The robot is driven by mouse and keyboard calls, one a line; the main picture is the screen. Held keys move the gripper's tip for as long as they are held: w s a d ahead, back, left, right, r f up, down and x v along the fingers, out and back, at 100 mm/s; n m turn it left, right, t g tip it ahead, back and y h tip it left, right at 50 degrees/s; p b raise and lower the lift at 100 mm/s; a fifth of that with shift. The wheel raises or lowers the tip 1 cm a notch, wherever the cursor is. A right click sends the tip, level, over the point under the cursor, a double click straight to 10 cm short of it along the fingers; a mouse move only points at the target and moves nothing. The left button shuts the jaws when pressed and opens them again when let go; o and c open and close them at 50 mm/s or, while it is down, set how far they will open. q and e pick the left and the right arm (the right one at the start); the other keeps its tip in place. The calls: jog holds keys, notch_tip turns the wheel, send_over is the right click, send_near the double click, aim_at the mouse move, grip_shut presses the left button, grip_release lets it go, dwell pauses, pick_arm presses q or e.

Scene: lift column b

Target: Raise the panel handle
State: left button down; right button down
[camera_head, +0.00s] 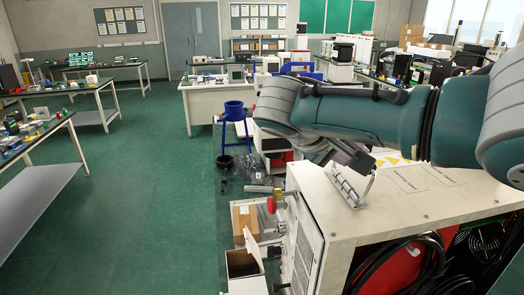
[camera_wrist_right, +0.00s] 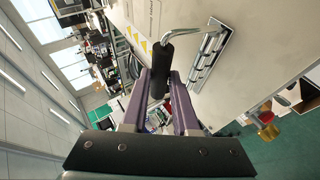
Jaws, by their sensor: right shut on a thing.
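The panel handle shows in the right wrist view as a black cylindrical grip (camera_wrist_right: 161,62) on a bent metal rod (camera_wrist_right: 180,33). A slotted metal bracket (camera_wrist_right: 208,58) lies beside it on the white panel. In the head view the bracket (camera_head: 346,187) and rod (camera_head: 369,184) sit on the white cabinet's top (camera_head: 425,200), near its left edge. My right gripper (camera_wrist_right: 159,84) has its purple fingers shut on the black grip. In the head view my right arm hides most of the grip. My left gripper is in neither view.
The white cabinet stands close at the right, with a red-yellow knob (camera_head: 277,202) on its left side and black hoses (camera_head: 425,265) in front. A cardboard box (camera_head: 245,220) and an open white box (camera_head: 243,265) stand left of it. Green floor (camera_head: 140,200) is clear further left.

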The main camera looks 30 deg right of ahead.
jog(key=shift+a+f+h+b, duration=0.15)
jog(key=shift+a+h+b, duration=0.05)
jog(key=shift+h+b, duration=0.25)
jog(key=shift+w, duration=0.1)
jog(key=c, duration=0.7)
grip_release()
jog(key=shift+a, duration=0.1)
jog(key=v, duration=1)
jog(key=shift+b, duration=0.4)
